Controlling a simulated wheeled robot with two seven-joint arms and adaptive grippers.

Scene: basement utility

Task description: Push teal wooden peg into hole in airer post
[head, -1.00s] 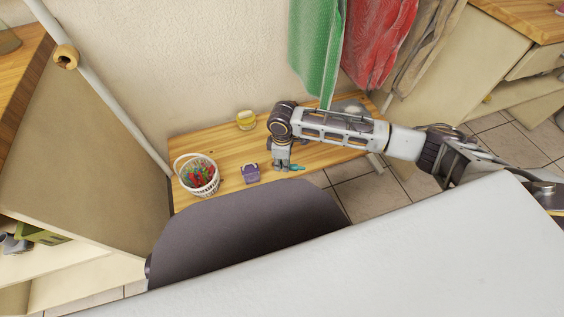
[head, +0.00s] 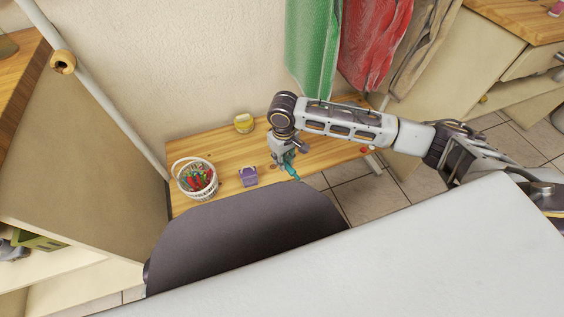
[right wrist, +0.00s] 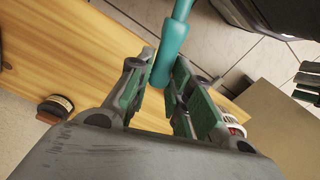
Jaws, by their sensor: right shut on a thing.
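The teal wooden peg (head: 290,170) is in my right gripper (head: 284,158), above the front edge of the wooden bench. It points down and slightly right in the head view. In the right wrist view the peg (right wrist: 174,42) sticks out beyond the fingers, its near end between the green pads of the right gripper (right wrist: 162,78). The white airer post (head: 100,105) slants down at the left, with a round wooden fitting (head: 62,62) that has a dark hole. The peg is well apart from it. My left gripper is out of view.
On the bench (head: 222,150) stand a white basket (head: 195,180) of coloured pegs, a small purple container (head: 248,175) and a yellow-labelled jar (head: 244,123). Green (head: 312,45) and red (head: 373,45) cloths hang behind my right arm. A cabinet (head: 430,90) stands at the right.

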